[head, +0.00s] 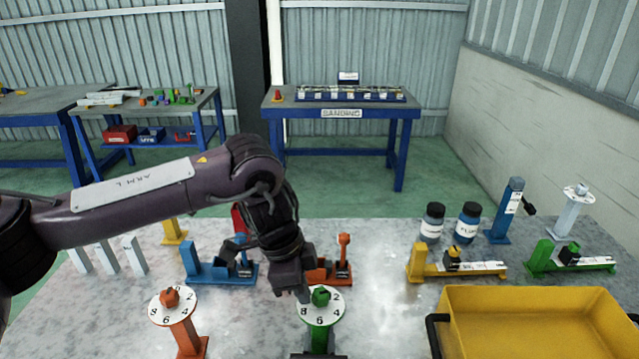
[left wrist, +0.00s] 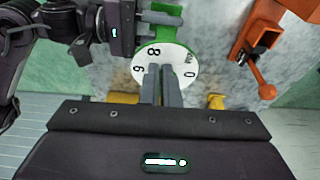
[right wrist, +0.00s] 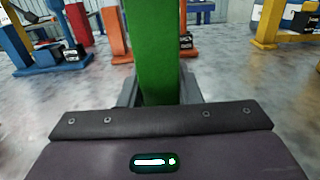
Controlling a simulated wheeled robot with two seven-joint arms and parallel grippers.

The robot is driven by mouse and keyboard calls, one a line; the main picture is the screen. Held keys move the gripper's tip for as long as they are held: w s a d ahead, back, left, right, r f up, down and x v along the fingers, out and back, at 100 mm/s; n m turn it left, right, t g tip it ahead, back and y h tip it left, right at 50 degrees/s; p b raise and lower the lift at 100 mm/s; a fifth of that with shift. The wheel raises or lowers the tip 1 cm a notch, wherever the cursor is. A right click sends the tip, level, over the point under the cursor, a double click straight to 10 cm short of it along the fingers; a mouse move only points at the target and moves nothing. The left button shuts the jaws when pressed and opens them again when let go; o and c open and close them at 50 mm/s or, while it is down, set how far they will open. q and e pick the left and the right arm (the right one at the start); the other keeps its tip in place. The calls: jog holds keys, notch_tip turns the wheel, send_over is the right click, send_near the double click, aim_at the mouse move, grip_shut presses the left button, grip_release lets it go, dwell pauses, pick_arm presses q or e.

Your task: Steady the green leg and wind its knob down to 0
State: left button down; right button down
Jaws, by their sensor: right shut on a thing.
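The green leg (head: 320,338) stands upright at the front middle, with a white numbered dial (head: 335,309) and a green knob (head: 321,296) on top. Which number the knob marks cannot be read. My left gripper (head: 303,294) comes down from above just left of the knob. In the left wrist view its fingers (left wrist: 163,80) are close together over the dial (left wrist: 185,58) and hide the knob. My right gripper (right wrist: 158,95) is shut on the green leg's post (right wrist: 155,50), one finger each side, below the dial.
An orange leg with a dial (head: 185,335) stands left of the green leg. A blue fixture (head: 207,274) and an orange one (head: 335,272) sit behind. A yellow tray (head: 540,292) fills the front right, with a yellow fixture (head: 418,264) behind it.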

pick_arm(q)
jog(key=shift+s+d, duration=0.2)
jog(key=shift+d, duration=0.05)
dwell(0.3)
jog(key=shift+a, duration=0.1)
jog(key=shift+s+a, duration=0.1)
jog(key=shift+a, duration=0.15)
jog(key=shift+a+r, duration=0.1)
jog(key=shift+r, duration=0.15)
jog(key=shift+d+v, duration=0.2)
jog(key=shift+v, duration=0.7)
jog(key=shift+d+v, duration=0.25)
jog(key=shift+v, duration=0.65)
jog(key=shift+d+v, duration=0.2)
jog(key=shift+v, duration=0.7)
jog(key=shift+r, duration=0.2)
jog(key=shift+s+d+f+n+t+y, duration=0.2)
jog(key=shift+f+n+t, duration=0.25)
jog(key=shift+f+n, duration=1.1)
jog(key=shift+s+d+f+n+t+y, duration=0.2)
jog(key=shift+f+n+t, duration=0.3)
jog(key=shift+n, duration=1.95)
jog(key=shift+s+a+f+n+t+y, duration=0.1)
jog(key=shift+f+n+t+y, duration=0.25)
jog(key=shift+f+n, duration=1.2)
